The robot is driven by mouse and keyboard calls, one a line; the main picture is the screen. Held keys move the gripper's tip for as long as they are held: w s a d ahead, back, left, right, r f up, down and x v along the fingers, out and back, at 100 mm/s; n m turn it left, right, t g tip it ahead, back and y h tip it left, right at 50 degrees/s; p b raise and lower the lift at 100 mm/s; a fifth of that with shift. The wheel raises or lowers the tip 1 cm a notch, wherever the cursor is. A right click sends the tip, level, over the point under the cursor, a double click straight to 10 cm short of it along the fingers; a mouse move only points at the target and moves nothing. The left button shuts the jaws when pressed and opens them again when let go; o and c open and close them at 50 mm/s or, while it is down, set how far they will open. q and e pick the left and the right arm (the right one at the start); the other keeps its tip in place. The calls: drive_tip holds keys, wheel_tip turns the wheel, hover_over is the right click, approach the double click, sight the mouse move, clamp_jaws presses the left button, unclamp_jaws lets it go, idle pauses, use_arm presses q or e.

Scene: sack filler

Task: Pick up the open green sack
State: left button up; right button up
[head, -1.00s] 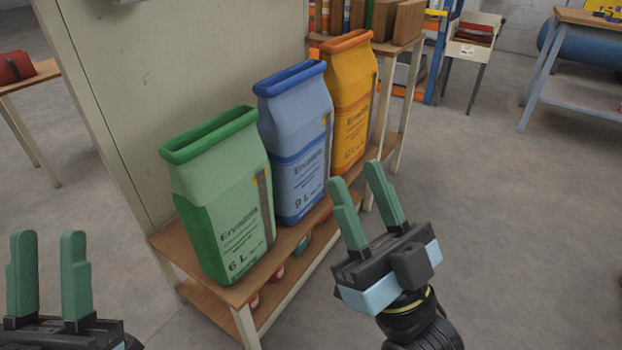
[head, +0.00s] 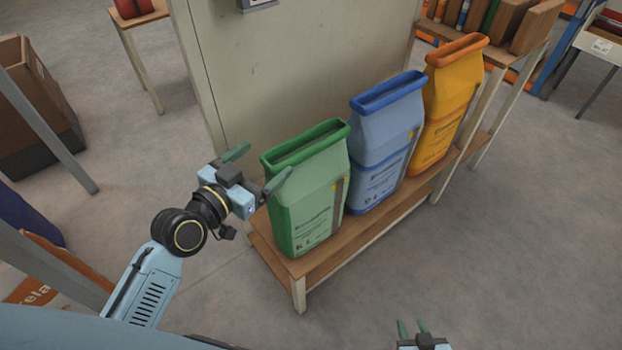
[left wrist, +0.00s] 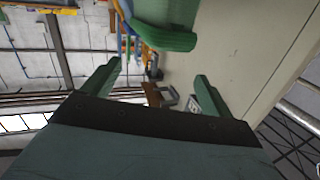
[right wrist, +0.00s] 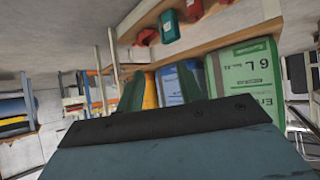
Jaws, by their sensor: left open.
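In the left wrist view the green rim (left wrist: 165,38) shows ahead of the open fingers (left wrist: 153,78). I cannot tell whether a finger touches it. My right gripper (head: 412,328) is open and empty, low at the front right, apart from the sack. The right wrist view shows the sack's printed front (right wrist: 245,80).
A blue sack (head: 385,145) and an orange sack (head: 447,110) stand in a row to the right on the wooden shelf (head: 320,262). A pale panel (head: 310,70) rises behind the sacks. Bare floor (head: 480,260) lies in front and right.

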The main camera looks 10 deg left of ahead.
sight(296, 144)
use_arm(q)
drive_tip(key=w+d+m+g+p, duration=0.1)
drive_tip(key=w+p, duration=0.1)
drive_tip(key=w, duration=0.1)
drive_tip(key=w+d+f+g+h+p, duration=0.1)
drive_tip(key=w+d+g+p, duration=0.1)
drive_tip(key=w+p, duration=0.1)
drive_tip(key=w+d+f+m+g+h+p, duration=0.1)
drive_tip(key=w+g+p, duration=0.1)
drive_tip(key=w, duration=0.1)
drive_tip(key=shift+w+d+f+m, duration=0.15)
drive_tip(key=shift+w+d+m, duration=0.05)
drive_tip(key=shift+d+m, duration=0.1)
use_arm(e)
drive_tip(key=s+d+f+g+h, duration=0.1)
drive_tip(key=s+d+f+g, duration=0.1)
drive_tip(key=s, duration=0.7)
drive_tip(key=s+d+f+g+h, duration=0.1)
drive_tip(key=s+d+f+g, duration=0.2)
drive_tip(key=s, duration=0.6)
drive_tip(key=s+d+f+g, duration=0.2)
drive_tip(key=s+d+g, duration=0.2)
drive_tip(key=s, duration=0.5)
drive_tip(key=shift+s+d+f+h, duration=0.15)
drive_tip(key=shift+d+f+h, duration=0.25)
drive_tip(key=shift+d, duration=0.15)
